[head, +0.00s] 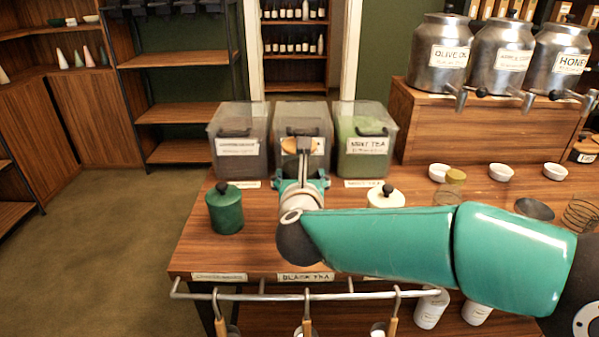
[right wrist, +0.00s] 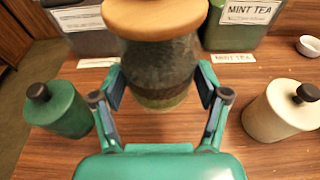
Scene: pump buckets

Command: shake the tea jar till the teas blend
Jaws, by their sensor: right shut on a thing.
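The tea jar (right wrist: 160,70) is clear-walled with a wooden lid (right wrist: 153,18). Its contents look dark grey above and greener near the bottom. My right gripper (right wrist: 161,84) is shut on the jar, one finger on each side. In the head view my right gripper (head: 303,172) reaches to the middle of the counter, in front of the middle bin. There the lid (head: 299,146) shows above it, and my arm hides most of the jar. The jar looks roughly upright; I cannot tell whether its base touches the counter. My left gripper is not in view.
A green canister (head: 225,211) stands left of the jar and a cream canister (head: 385,199) right of it. Lidded bins, including mint tea (head: 365,148), stand behind. White bowls (head: 501,172) are at right. A rail (head: 250,296) with hanging scoops runs along the front edge.

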